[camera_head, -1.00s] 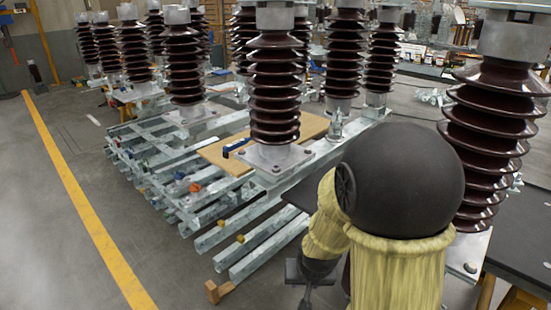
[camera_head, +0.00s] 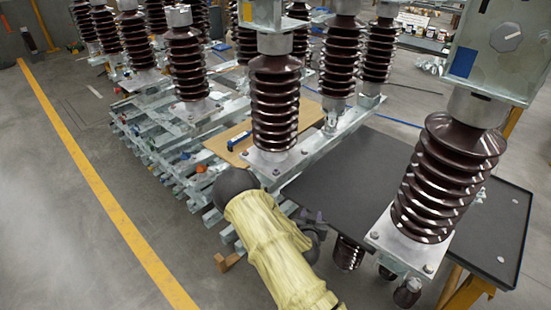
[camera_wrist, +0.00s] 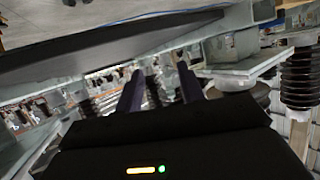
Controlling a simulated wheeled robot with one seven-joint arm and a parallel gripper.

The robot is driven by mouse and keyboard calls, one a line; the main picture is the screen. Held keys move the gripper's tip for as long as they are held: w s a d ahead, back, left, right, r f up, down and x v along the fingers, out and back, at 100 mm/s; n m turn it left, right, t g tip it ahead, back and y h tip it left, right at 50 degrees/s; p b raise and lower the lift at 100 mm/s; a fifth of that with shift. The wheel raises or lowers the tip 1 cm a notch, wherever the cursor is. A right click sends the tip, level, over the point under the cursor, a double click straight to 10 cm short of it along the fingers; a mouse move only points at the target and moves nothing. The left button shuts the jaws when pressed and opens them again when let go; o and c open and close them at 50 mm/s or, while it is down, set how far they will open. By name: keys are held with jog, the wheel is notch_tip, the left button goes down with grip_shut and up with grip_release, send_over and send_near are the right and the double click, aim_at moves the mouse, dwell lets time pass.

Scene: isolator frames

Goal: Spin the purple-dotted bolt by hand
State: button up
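I cannot make out a purple dot on any bolt. Small bolts (camera_head: 276,171) show on the base plate of the middle brown insulator (camera_head: 275,105). Others (camera_head: 428,267) show on the base plate (camera_head: 405,250) of the right insulator (camera_head: 445,180). My gripper (camera_head: 312,216) is low beside the dark table, partly hidden behind my yellow-sleeved arm. In the wrist view my gripper (camera_wrist: 160,88) has two dark purple fingers standing apart, with nothing seen between them. A pale plate with a round dark piece (camera_wrist: 240,88) under it is right of the fingers.
A dark table top (camera_head: 355,180) lies between the middle and right insulators; its dark surface also spans the upper wrist view (camera_wrist: 100,45). Stacked galvanised beams (camera_head: 165,150) lie to the left. Open floor with a yellow line (camera_head: 100,190) is farther left.

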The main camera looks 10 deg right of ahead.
jog(key=a+r+n+t+y+p, duration=0.5)
jog(key=a+r+n+y+p, duration=0.1)
jog(key=r+n+y+p, duration=0.1)
jog(key=shift+s+a+r+y+p, duration=0.25)
jog(key=shift+y+p, duration=0.25)
jog(key=shift+p, duration=0.45)
jog(key=shift+d+f, duration=0.1)
jog(key=shift+f, duration=0.05)
